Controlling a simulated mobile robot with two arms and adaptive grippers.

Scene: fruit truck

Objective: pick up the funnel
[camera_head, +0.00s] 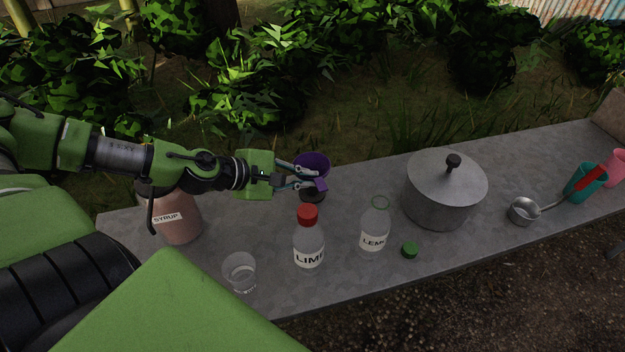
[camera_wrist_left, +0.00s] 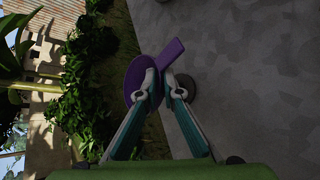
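The purple funnel (camera_head: 313,165) is in the head view, above the back edge of the counter behind the lime bottle. My left gripper (camera_head: 304,178) reaches it from the left, with its fingers at the funnel's side. In the left wrist view the purple funnel (camera_wrist_left: 140,80) shows between and beyond the fingertips of my left gripper (camera_wrist_left: 159,80), which are close together on it. The funnel appears raised off the counter, though the exact gap is hard to tell. My right gripper is in neither view.
On the counter (camera_head: 370,279) stand a syrup jar (camera_head: 180,222), a glass (camera_head: 240,270), a red-capped lime bottle (camera_head: 308,245), an open lemon bottle (camera_head: 374,232), a green cap (camera_head: 410,250), a lidded pot (camera_head: 443,195), a ladle (camera_head: 523,211) and cups (camera_head: 585,184). A dark round object (camera_head: 313,196) lies below the funnel.

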